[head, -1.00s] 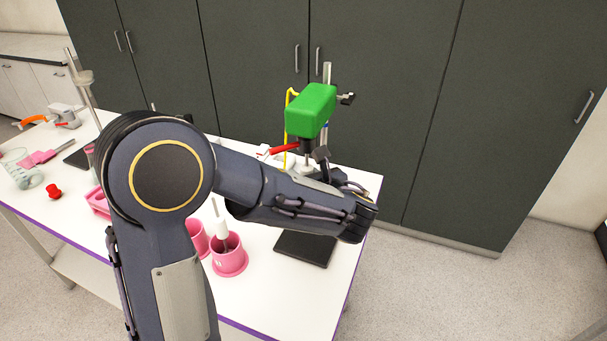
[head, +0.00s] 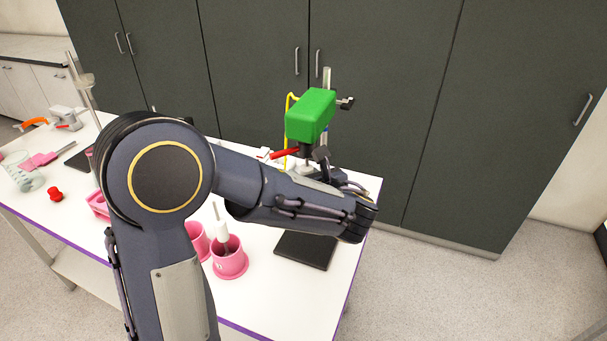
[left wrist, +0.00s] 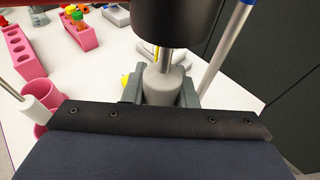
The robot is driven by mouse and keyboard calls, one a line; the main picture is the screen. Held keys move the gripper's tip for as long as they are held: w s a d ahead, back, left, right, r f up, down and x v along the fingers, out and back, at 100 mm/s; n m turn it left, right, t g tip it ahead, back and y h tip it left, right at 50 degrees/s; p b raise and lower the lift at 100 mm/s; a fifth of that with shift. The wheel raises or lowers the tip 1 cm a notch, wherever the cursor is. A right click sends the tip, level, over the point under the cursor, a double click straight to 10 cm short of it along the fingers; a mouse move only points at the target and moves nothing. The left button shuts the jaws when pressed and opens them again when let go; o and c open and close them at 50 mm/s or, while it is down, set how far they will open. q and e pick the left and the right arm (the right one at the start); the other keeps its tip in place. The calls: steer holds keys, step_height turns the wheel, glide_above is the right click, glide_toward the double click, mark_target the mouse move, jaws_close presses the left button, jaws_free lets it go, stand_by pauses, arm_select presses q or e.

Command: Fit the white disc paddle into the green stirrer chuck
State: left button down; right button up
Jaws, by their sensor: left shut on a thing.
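The green stirrer (head: 311,114) stands on its post at the back right of the bench. Its dark chuck (head: 304,149) points down. In the left wrist view the chuck (left wrist: 175,22) hangs directly above my fingers. My left gripper (head: 320,157) is below the stirrer, partly hidden by my forearm. In the left wrist view the gripper (left wrist: 162,90) is shut on a pale grip piece of the paddle (left wrist: 162,84). A thin metal shaft (left wrist: 167,60) rises from it to the chuck's underside. The disc is hidden, and I cannot tell how deep the shaft sits.
A red lever (head: 284,153) sticks out left beside the chuck. Pink cups (head: 229,262), one holding a white-handled tool, stand in front of my forearm. A black plate (head: 305,250) lies on the bench's right. A pink rack (left wrist: 80,32) stands left in the wrist view.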

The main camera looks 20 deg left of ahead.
arm_select(q)
steer(key=shift+r+p, duration=0.5)
steer(key=shift+r, duration=0.25)
steer(key=c, duration=1.1)
jaws_free()
steer(key=shift+f, duration=0.1)
steer(key=shift+s+d, duration=0.2)
steer(key=shift+d, duration=0.05)
steer(key=b+v, duration=0.1)
steer(key=v, duration=0.6)
